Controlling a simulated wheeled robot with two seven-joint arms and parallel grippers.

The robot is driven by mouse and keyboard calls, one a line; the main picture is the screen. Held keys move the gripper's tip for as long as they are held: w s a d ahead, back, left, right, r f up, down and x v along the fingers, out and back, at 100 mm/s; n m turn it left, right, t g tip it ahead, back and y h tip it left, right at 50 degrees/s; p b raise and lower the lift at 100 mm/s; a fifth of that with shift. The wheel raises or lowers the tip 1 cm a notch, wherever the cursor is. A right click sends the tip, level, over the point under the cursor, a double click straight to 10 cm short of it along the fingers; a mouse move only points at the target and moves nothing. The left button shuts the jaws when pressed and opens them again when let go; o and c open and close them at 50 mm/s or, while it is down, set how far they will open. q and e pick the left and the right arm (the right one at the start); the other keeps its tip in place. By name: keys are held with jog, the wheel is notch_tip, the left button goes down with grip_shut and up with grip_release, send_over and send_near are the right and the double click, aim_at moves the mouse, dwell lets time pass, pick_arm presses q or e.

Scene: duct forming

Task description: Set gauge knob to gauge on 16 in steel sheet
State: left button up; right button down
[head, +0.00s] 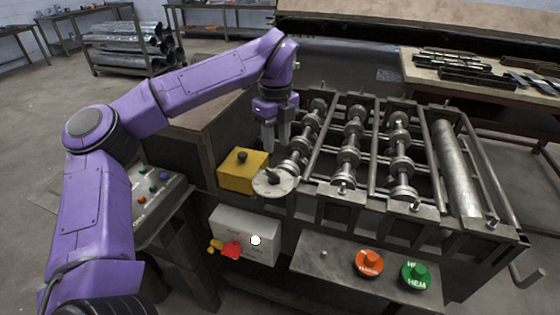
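A round pale dial plate with a dark knob (272,177) sits on the front left of the roll-forming machine; its markings are too small to read. My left gripper (277,148) hangs fingers down, just above and behind this dial. Its two grey fingers are apart with nothing visible between them, and they do not appear to touch the knob. A yellow box (243,172) with a black knob on top stands just left of the dial. I cannot make out a steel sheet in the machine. My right gripper is not in view.
Shafts with rollers (350,150) fill the machine's top, right of my gripper. Orange (369,262) and green (415,275) buttons are on the front panel. A grey box (245,232) with red and yellow handles is below the dial. A button console (155,190) stands left.

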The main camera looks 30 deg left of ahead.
aim_at(273, 172)
pick_arm(q)
jog(key=f, duration=0.1)
jog(key=s+f+p, duration=0.1)
jog(key=f, duration=0.1)
jog(key=shift+s+a+f, duration=0.15)
jog(key=shift+f, duration=0.05)
jog(key=f, duration=0.3)
jog(key=f+p, duration=0.1)
jog(key=f, duration=0.1)
jog(key=shift+w+a+f, duration=0.15)
jog(key=shift+w+f, duration=0.05)
jog(key=shift+f, duration=0.2)
jog(key=shift+s, duration=0.1)
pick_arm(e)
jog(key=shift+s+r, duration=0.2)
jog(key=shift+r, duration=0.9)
pick_arm(q)
grip_shut()
